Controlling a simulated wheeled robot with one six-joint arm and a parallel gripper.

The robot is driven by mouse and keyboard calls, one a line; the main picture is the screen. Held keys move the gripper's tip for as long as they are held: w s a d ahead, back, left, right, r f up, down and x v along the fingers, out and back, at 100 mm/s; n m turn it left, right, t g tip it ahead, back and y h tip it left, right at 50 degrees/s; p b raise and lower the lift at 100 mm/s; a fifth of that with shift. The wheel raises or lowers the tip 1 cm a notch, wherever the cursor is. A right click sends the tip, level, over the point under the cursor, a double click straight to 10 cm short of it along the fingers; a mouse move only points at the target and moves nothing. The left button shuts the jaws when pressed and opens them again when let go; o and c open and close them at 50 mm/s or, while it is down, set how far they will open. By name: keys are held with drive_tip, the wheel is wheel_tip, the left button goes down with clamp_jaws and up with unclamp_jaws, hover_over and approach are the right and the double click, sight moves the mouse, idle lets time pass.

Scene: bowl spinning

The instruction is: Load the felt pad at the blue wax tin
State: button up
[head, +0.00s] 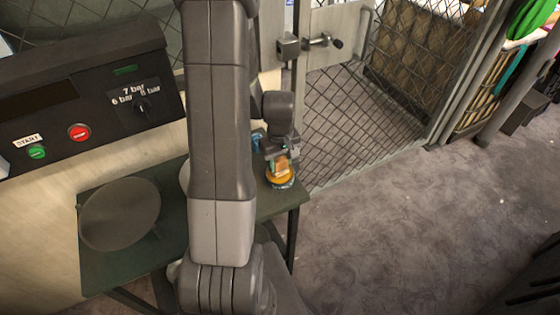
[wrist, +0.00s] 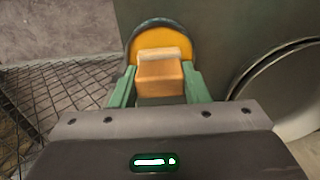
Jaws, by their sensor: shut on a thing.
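My gripper (head: 281,160) is shut on the felt pad (wrist: 160,78), an orange-brown block with a pale cream strip at its far end. The green fingers (wrist: 160,92) press on its left and right sides in the wrist view. The blue wax tin (head: 281,185) is round with orange-yellow wax inside, near the right edge of the green table. The pad (head: 281,168) is over the wax in the head view. In the wrist view the tin (wrist: 141,29) lies just beyond the pad's cream end. I cannot tell whether pad and wax touch.
A grey round bowl or disc (head: 120,214) lies on the green table (head: 93,268) at left. A control panel (head: 80,100) with a green START button, red button and pressure dial stands behind. A blue item (head: 257,141) is partly hidden by my arm. Mesh fencing (head: 350,110) stands behind right.

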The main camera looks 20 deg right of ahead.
sight(280, 160)
idle(0.3)
drive_tip(key=shift+r+p, duration=2.35)
drive_tip(key=shift+r, duration=1.15)
